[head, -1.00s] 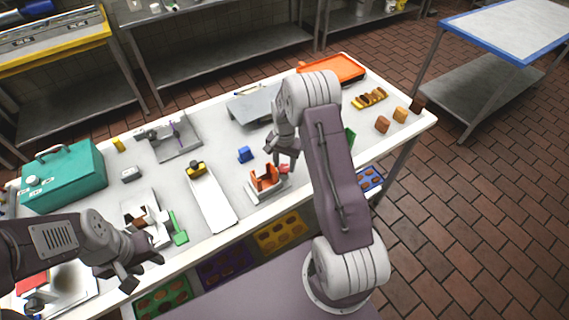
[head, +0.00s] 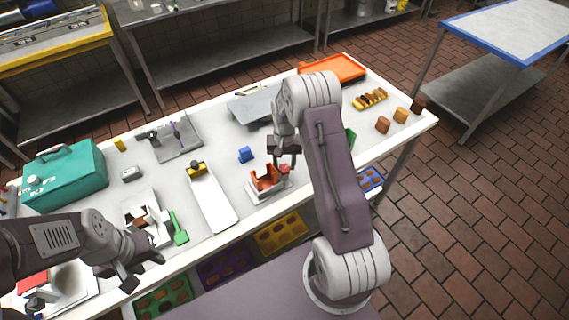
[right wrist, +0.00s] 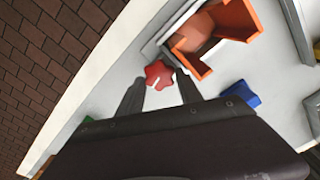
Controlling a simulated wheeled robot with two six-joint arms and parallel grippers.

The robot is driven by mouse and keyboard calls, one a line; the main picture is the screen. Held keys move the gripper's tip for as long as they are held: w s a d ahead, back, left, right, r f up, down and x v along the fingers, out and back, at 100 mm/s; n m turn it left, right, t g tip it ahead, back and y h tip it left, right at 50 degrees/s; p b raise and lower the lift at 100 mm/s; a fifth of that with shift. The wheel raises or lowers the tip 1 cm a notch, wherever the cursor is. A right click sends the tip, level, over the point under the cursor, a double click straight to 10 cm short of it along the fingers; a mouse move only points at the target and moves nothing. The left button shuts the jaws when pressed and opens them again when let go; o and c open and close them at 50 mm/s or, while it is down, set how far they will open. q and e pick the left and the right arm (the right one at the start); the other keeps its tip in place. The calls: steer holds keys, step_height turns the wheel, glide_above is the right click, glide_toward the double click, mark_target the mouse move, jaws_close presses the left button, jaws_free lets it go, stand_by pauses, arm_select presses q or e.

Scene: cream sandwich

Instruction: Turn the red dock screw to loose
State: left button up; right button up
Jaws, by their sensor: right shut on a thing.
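The red dock screw (right wrist: 160,75) is a lobed knob at the side of the white dock (right wrist: 153,50), which holds an orange cradle (right wrist: 215,40). In the head view the red screw (head: 285,169) sits at the right end of the dock (head: 268,192). My right gripper (right wrist: 157,92) has one finger on each side of the screw and is shut on it. In the head view my right gripper (head: 284,163) points down over the screw. My left gripper (head: 143,272) is open and empty above the table's front left edge, away from the dock.
A blue block (head: 245,155) stands behind the dock. A white board (head: 212,203) lies to its left, with a green tool (head: 178,230) beyond. A green item (head: 350,138) is partly hidden by my right arm. The front table edge is close to the dock.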

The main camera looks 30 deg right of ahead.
steer(key=shift+w+d+r, duration=0.15)
steer(key=shift+w+r, duration=0.05)
steer(key=shift+w, duration=0.1)
steer(key=o, duration=1.4)
steer(key=shift+c, duration=0.2)
steer(key=shift+s+f, duration=0.15)
steer(key=shift+s+f, duration=0.15)
